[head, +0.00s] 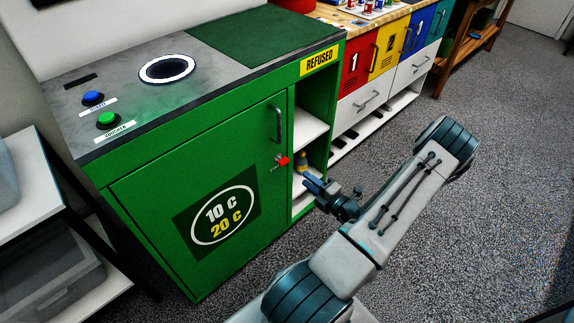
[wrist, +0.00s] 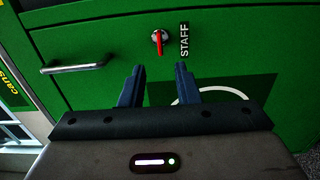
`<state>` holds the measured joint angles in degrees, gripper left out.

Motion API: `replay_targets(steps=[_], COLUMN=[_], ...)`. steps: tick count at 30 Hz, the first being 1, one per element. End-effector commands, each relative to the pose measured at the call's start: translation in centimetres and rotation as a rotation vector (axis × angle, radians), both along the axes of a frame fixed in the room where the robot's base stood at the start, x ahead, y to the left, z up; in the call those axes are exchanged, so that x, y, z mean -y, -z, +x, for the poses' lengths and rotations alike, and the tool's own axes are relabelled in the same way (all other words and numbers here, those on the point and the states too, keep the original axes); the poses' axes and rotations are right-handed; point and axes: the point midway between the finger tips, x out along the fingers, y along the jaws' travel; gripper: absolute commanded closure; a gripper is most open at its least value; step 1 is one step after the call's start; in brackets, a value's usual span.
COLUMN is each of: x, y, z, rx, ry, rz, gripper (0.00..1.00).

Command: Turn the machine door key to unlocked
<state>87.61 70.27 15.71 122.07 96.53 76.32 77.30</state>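The machine door (head: 200,190) is green and looks closed, with a metal handle (head: 277,124) near its right edge. A small red key (head: 283,161) sits in a round lock below the handle. In the wrist view the red key (wrist: 159,42) shows on its silver lock beside a "STAFF" label (wrist: 184,40). My gripper (head: 308,184) is just in front of the door, to the lower right of the key. Its two fingers (wrist: 159,75) are apart with nothing between them, and the key is beyond the fingertips, not touched.
The machine's top has a round opening (head: 167,69), a blue button (head: 93,98) and a green button (head: 107,119). A shelf rack (head: 50,200) stands at left. Grey floor (head: 480,200) is clear at right.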

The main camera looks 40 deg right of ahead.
Motion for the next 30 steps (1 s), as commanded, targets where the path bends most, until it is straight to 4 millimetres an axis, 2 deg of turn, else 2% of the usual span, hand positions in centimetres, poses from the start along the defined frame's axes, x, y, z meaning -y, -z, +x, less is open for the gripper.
replay_targets(steps=[3, 9, 15, 21, 28, 30], x=[-0.4, -0.6, -0.8, -0.9, -0.9, -0.9], y=[0.0, 0.0, 0.0, 0.0, 0.0, 0.0], z=[2.8, 6.9, 9.6, 10.5, 10.5, 10.5], rx=[0.002, 0.001, 0.001, -0.001, -0.001, -0.001], ry=[-0.006, -0.004, -0.003, -0.003, -0.003, -0.003], rz=[-0.002, -0.004, -0.003, -0.003, -0.003, -0.003], gripper=[0.71, 0.71, 0.71, 0.71, 0.71, 0.9])
